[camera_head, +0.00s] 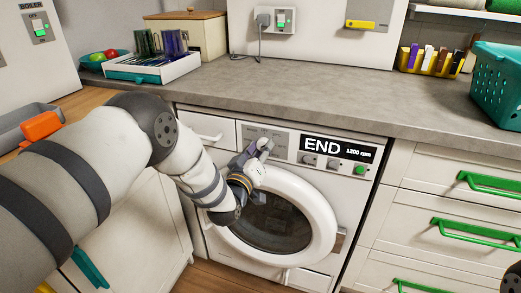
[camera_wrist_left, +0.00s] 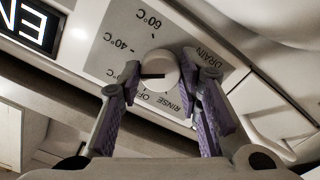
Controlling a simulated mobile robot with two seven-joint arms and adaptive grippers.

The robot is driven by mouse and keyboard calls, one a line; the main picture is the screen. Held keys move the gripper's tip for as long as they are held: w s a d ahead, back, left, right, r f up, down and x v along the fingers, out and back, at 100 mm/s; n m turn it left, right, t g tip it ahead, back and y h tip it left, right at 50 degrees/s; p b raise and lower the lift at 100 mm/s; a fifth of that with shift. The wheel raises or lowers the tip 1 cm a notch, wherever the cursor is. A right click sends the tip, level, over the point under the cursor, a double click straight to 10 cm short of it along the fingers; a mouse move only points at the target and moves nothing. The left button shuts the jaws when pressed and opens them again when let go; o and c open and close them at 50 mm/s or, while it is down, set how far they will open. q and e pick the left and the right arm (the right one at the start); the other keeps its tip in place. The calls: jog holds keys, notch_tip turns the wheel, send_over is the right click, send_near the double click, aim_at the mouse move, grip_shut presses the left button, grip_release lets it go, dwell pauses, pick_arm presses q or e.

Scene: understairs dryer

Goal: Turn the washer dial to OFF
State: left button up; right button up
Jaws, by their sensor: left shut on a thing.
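The washer (camera_head: 337,190) stands under the worktop, with its round door closed. Its display (camera_head: 338,150) reads END and 1200 rpm. The white dial (camera_wrist_left: 160,66) is on a grey panel printed with 60°C, 40°C, another partly covered °C mark, OFF, RINSE and DRAIN. The dial's black mark lies toward the left finger, near the partly covered °C mark; its exact setting is hard to tell. My left gripper (camera_head: 259,153) is at the panel, its purple-padded fingers (camera_wrist_left: 161,72) on either side of the dial, shut on it.
Knobs and a green button (camera_head: 360,170) sit below the display. The worktop (camera_head: 300,95) above is mostly clear. A glass tray (camera_head: 152,70) stands at left and a teal basket (camera_head: 500,85) at right. Green-handled drawers (camera_head: 460,200) are to the right.

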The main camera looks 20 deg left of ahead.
pick_arm(q)
jog(key=n, duration=0.5)
jog(key=shift+f+n, duration=0.1)
jog(key=shift+n, duration=0.2)
jog(key=n+b, duration=0.1)
jog(key=n, duration=0.2)
jog(key=shift+n, duration=1.2)
pick_arm(e)
jog(key=shift+s+f+g, duration=0.3)
jog(key=shift+s+f, duration=0.25)
jog(key=shift+f, duration=0.2)
pick_arm(q)
jog(key=shift+d, duration=0.1)
jog(key=o, duration=1.1)
jog(key=shift+o, duration=0.2)
jog(key=s, duration=1.2)
jog(key=shift+a, duration=0.2)
